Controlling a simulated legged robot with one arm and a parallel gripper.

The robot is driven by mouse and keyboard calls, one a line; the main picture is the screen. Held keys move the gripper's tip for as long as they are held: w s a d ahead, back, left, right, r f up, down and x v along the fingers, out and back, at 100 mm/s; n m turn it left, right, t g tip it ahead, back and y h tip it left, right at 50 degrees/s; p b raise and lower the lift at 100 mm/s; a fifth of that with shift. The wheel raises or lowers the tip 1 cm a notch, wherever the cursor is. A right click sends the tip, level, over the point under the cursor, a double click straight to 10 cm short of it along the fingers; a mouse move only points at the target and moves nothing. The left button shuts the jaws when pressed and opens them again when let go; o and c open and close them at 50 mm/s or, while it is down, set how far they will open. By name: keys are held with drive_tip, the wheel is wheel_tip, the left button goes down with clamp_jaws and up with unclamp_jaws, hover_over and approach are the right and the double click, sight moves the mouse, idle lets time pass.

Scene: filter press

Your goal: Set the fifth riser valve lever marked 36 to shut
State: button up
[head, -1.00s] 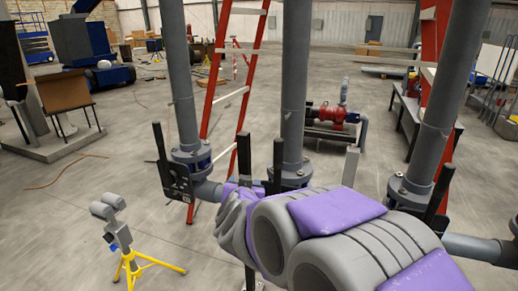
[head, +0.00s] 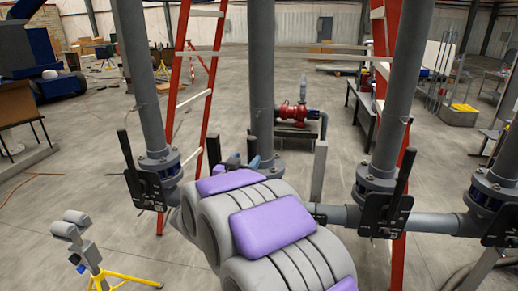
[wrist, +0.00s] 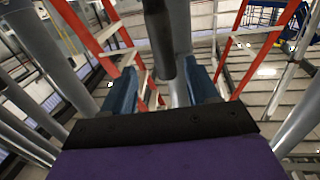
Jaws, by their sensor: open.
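Several grey riser pipes stand in a row in the head view, with black-levered valves at their feet. One valve lever (head: 128,158) is at the left, one (head: 403,160) is right of centre, and another valve (head: 497,215) is at the right edge. The number 36 cannot be read on any of them. My gripper (head: 243,162) is in front of the middle riser (head: 262,70), largely hidden by my arm. A dark upright lever (head: 253,140) shows there. In the wrist view my gripper (wrist: 162,92) has its blue fingers apart, with a dark bar (wrist: 159,30) beyond and between them.
A horizontal grey pipe (head: 438,223) joins the valves at the right. A red ladder (head: 200,80) stands behind the left risers. A yellow-legged stand (head: 105,275) is at lower left. Open concrete floor lies between the risers and the back benches.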

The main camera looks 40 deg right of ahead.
sight(251, 146)
drive_tip(key=x, duration=0.2)
drive_tip(key=b+x, duration=0.1)
drive_tip(key=x, duration=0.2)
drive_tip(key=w+x, duration=0.1)
drive_tip(key=x, duration=0.2)
drive_tip(key=shift+w+a+r, duration=0.1)
drive_tip(key=shift+a+r, duration=0.15)
drive_tip(key=shift+r, duration=0.1)
drive_tip(key=shift+a, duration=0.2)
drive_tip(key=shift+c, duration=0.7)
drive_tip(key=shift+d+r, duration=0.1)
drive_tip(key=shift+d, duration=0.05)
drive_tip(key=shift+c, duration=0.7)
drive_tip(key=shift+d+f, duration=0.25)
drive_tip(key=shift+d, duration=0.7)
drive_tip(key=c, duration=0.3)
drive_tip(key=shift+d, duration=0.15)
drive_tip(key=shift+c, duration=0.7)
drive_tip(key=shift+w+f, duration=0.1)
drive_tip(key=shift+f, duration=0.1)
clamp_jaws()
